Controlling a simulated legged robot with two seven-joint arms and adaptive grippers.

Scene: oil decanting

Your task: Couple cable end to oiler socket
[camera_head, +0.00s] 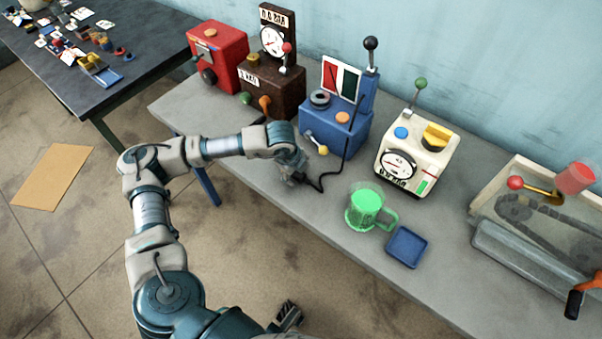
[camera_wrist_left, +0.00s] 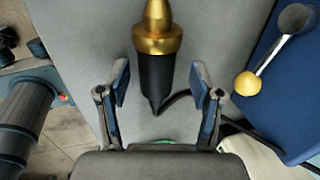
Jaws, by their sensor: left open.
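The cable end (camera_wrist_left: 155,75) is a black plug with a brass collar and tip in the left wrist view. My left gripper (camera_wrist_left: 158,95) is open, with one finger on each side of the plug's black rear part and gaps between. In the head view my left gripper (camera_head: 293,175) is low over the table's front part. The black cable (camera_head: 322,184) runs from there up past the blue machine (camera_head: 342,128); the plug is hidden by the gripper. No oiler socket can be made out. A dark part (camera_head: 288,316) at the bottom edge may be my right gripper.
A red machine (camera_head: 216,55), a brown gauge machine (camera_head: 270,85) and a cream gauge machine (camera_head: 416,152) stand along the table's back. A green mug (camera_head: 365,208) and a blue tray (camera_head: 406,247) stand at the front. The table (camera_head: 300,233) is bare left of the mug.

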